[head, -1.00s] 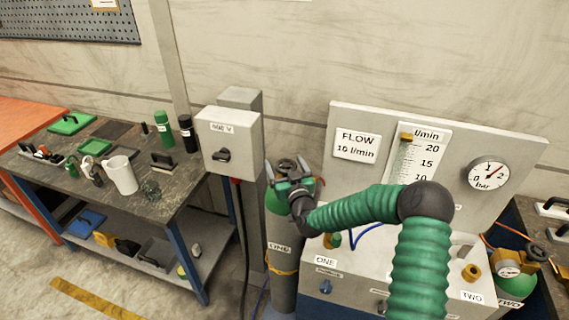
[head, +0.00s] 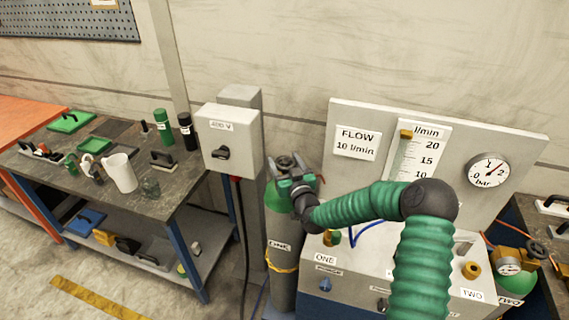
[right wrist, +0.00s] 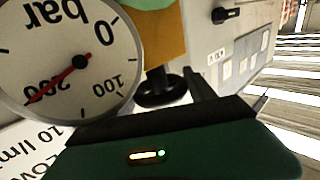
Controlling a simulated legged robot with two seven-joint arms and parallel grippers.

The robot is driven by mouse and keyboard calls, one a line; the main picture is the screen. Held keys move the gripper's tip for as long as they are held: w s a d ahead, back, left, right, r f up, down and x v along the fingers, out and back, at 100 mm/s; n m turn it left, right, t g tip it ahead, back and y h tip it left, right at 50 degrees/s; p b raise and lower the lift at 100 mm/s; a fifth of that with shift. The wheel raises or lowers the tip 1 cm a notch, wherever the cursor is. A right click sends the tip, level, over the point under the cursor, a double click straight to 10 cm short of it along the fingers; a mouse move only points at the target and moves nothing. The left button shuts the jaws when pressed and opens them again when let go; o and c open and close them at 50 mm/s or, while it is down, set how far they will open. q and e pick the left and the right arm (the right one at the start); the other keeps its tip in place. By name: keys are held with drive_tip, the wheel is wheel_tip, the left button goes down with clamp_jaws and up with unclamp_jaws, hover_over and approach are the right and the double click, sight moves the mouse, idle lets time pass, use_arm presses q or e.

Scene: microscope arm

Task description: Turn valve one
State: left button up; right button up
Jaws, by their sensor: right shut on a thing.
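The gas cylinder labelled ONE (head: 284,262) stands upright, with a green top and a yellow band around it. Its dark valve handwheel (head: 285,161), valve one, sits at the very top. My right gripper (head: 288,170) reaches it from the right and is shut on the handwheel, a finger on either side. In the right wrist view the black handwheel (right wrist: 160,90) shows partly beside the dark fingers, below a brass valve body (right wrist: 166,38). A round bar gauge (right wrist: 62,55) there has its red needle near 200. My left gripper is not in view.
A grey switch box (head: 231,140) on a post stands just left of the cylinder. The flow panel (head: 465,130) and its base stand to the right, with cylinder TWO (head: 517,284) beyond. A cluttered workbench (head: 150,205) is at the left.

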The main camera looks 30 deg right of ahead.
drive_tip(key=n+y+b, duration=0.1)
drive_tip(key=y, duration=0.1)
drive_tip(key=shift+d+f+n+y+b, duration=0.1)
drive_tip(key=shift+f+n+y+b, duration=0.1)
drive_tip(key=shift+n+y+b, duration=0.2)
drive_tip(key=shift+r+n+y, duration=0.1)
drive_tip(key=shift+n+y, duration=0.6)
drive_tip(key=shift+y, duration=0.4)
drive_tip(key=shift+a+r+n+g+y+p, duration=0.15)
drive_tip(key=shift+n+y+p, duration=0.15)
drive_tip(key=shift+n+y, duration=0.8)
drive_tip(key=shift+a+n+g+y+p, duration=0.25)
drive_tip(key=shift+n+y, duration=0.35)
drive_tip(key=shift+y, duration=0.9)
drive_tip(key=shift+d, duration=0.15)
drive_tip(key=o, duration=1.4)
drive_tip(key=shift+d, duration=0.1)
